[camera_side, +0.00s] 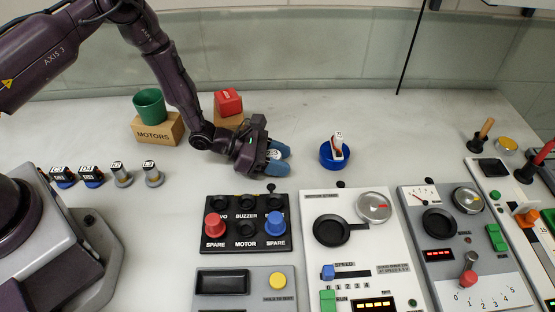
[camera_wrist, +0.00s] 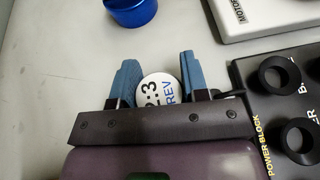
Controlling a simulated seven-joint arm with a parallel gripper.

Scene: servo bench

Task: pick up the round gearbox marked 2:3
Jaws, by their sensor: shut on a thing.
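The round gearbox (camera_wrist: 160,90) has a white top with a black ratio ending in :3 and blue letters REV. Its first digit is partly hidden by my gripper body in the wrist view. My gripper (camera_wrist: 158,85) has its blue fingers shut on the gearbox, one on each side. In the side view my gripper (camera_side: 276,158) is low over the bench, behind the black panel, and a bit of the gearbox's white top (camera_side: 273,155) shows between the fingers. I cannot tell whether the gearbox touches the bench.
A blue dish (camera_side: 331,157) holding a red and white piece stands to the right. A green cup (camera_side: 149,105) on a MOTORS box (camera_side: 157,134) and a red block (camera_side: 228,102) stand behind. Several small cylinders (camera_side: 122,175) are at left. Control panels (camera_side: 246,224) fill the front.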

